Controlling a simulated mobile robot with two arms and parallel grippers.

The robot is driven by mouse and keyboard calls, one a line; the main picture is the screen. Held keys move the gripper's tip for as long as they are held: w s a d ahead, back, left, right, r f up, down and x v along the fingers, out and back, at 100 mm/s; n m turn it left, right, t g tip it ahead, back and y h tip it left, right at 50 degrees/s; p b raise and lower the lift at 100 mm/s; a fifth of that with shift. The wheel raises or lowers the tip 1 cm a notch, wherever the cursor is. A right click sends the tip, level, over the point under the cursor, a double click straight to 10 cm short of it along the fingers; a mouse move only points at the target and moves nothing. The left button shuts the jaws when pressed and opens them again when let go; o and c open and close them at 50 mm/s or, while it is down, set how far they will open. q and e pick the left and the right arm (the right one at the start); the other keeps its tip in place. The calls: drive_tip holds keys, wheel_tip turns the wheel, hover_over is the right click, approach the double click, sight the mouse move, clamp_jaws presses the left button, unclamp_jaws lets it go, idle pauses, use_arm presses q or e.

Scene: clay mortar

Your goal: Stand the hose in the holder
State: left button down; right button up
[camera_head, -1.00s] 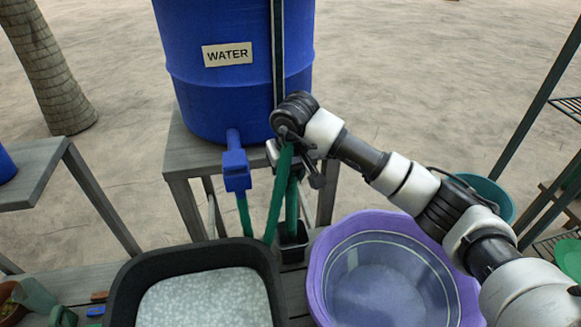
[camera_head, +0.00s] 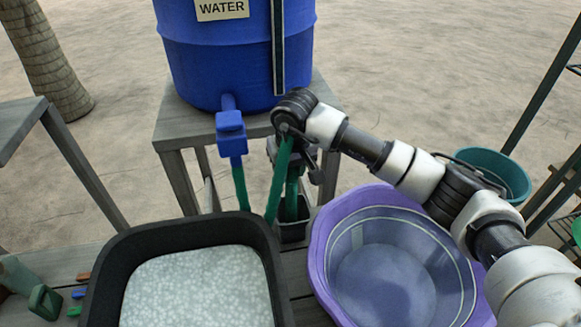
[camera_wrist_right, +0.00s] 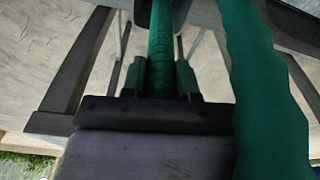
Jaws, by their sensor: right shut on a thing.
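The green hose (camera_head: 278,180) runs from the blue tap (camera_head: 231,135) down behind the black tub, then up to my right gripper (camera_head: 292,158). My right gripper is shut on it. Below the gripper, an upright length of hose (camera_head: 292,190) reaches down to the holder (camera_head: 294,231), a small dark square box on the deck. Its lower end appears at the box mouth; I cannot tell how deep it is. In the right wrist view the hose (camera_wrist_right: 160,50) lies between the fingers, and another green stretch (camera_wrist_right: 262,95) fills the right side. My left gripper is not in view.
The blue water barrel (camera_head: 235,60) stands on a grey wooden stand (camera_head: 185,128) behind the holder. A black tub (camera_head: 100,280) is at front left and a purple basin (camera_head: 318,250) at front right, close to the holder. A teal bowl (camera_head: 505,170) is farther right.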

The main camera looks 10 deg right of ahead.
drive_tip(key=o, duration=1.7)
drive_tip(key=shift+o, duration=0.2)
drive_tip(key=shift+r, duration=0.1)
drive_tip(key=shift+s+r+p, duration=0.25)
drive_tip(key=shift+r+p, duration=0.6)
drive_tip(key=shift+r, duration=0.95)
drive_tip(key=shift+s+r+p, duration=0.2)
drive_tip(key=shift+r+p, duration=0.6)
drive_tip(key=shift+r, duration=0.95)
drive_tip(key=shift+s+r+p, duration=0.25)
drive_tip(key=shift+r+p, duration=0.6)
drive_tip(key=shift+r, duration=0.95)
